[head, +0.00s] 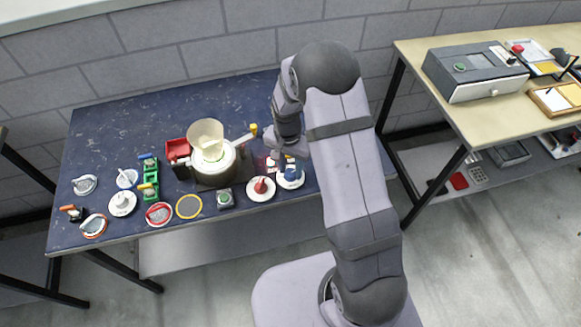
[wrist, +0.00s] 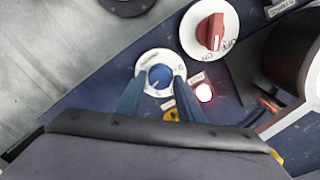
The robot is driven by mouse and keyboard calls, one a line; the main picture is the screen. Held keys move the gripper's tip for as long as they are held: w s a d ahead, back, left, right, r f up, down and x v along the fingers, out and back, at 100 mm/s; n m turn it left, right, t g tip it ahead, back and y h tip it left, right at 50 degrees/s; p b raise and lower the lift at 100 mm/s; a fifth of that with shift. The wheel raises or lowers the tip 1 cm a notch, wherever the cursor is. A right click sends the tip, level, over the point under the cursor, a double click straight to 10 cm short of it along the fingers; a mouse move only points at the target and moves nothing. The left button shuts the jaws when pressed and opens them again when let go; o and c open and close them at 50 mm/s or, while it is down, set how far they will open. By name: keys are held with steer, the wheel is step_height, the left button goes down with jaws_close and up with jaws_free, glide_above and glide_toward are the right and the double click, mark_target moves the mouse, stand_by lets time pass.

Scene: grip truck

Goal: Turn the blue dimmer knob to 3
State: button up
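The blue dimmer knob (wrist: 160,77) sits at the centre of a round white dial (wrist: 150,61) with dark markings; a 0 shows at its right, the other marks are too small to read. The knob's setting cannot be made out.
A red knob (wrist: 211,31) on a white ON/OFF plate is close by; it also shows in the head view (head: 261,186). A lit button (wrist: 204,92) and a yellow part (wrist: 171,115) are near the right finger. A pot (head: 213,165) stands further left on the table (head: 110,125).

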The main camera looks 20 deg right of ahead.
steer(key=c, duration=0.6)
steer(key=shift+o, duration=0.2)
steer(key=shift+n, duration=0.3)
steer(key=n, duration=0.3)
steer(key=shift+a+n, duration=0.1)
steer(key=shift+n, duration=1.9)
steer(key=o, duration=1)
steer(key=shift+o, duration=0.2)
